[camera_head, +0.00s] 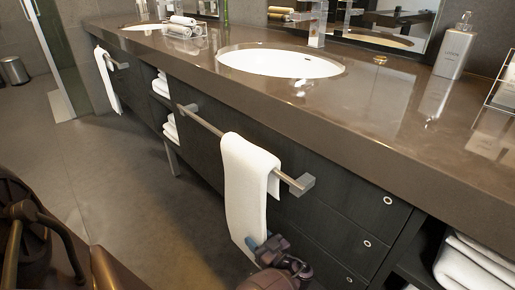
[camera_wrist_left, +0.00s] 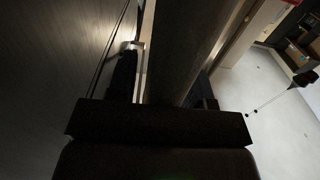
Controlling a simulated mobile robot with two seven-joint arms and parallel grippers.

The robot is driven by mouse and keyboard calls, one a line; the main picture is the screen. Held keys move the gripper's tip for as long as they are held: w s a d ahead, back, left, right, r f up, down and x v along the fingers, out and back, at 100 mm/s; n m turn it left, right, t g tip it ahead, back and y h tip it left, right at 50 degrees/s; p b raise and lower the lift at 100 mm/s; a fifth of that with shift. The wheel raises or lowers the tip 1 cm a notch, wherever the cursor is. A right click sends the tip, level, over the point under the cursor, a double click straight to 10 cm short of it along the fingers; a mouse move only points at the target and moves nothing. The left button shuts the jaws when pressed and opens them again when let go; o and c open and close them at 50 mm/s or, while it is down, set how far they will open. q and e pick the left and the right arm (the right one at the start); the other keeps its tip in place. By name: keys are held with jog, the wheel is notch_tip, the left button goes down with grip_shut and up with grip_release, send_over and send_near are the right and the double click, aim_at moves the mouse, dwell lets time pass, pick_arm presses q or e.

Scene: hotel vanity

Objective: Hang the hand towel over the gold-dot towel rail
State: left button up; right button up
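A white hand towel (camera_head: 246,190) hangs over the near end of a metal towel rail (camera_head: 210,126) on the front of the vanity, with a flap on each side of the bar. I cannot make out that surface for sure. No gold dot can be made out on the rail.
Another white towel (camera_head: 107,78) hangs on a second rail (camera_head: 118,64) farther left. The brown countertop (camera_head: 330,120) overhangs the dark drawers (camera_head: 330,225). A basin (camera_head: 280,62) and a soap dispenser (camera_head: 454,48) are on top. Open floor (camera_head: 125,200) lies left of the vanity.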

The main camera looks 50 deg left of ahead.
pick_arm(q)
jog(key=d, duration=1.1)
jog(key=shift+a, duration=0.1)
